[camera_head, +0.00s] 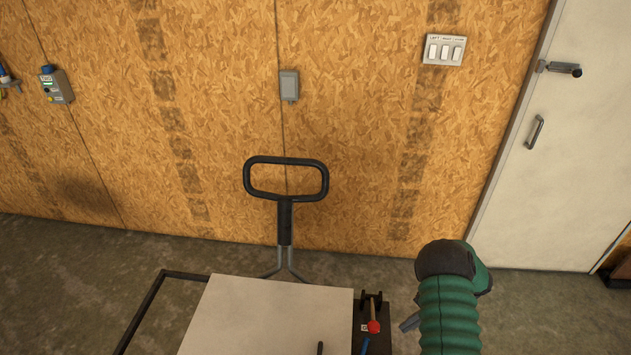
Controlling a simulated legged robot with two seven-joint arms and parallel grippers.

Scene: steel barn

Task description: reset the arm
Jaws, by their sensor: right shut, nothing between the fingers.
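My right arm comes in at the lower right, with a green ribbed sleeve and a dark cap. My right gripper (410,322) shows only as a small grey piece beside the sleeve, mostly hidden by the arm. It is shut and empty, right of the cart's dark control block. My left arm and left gripper are not in view.
A cart with a pale flat top (265,315) and a black loop handle (286,179) stands ahead. Its control block (373,326) carries a red knob. Behind are a wood-board wall with a switch panel (444,49) and a white door (565,150).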

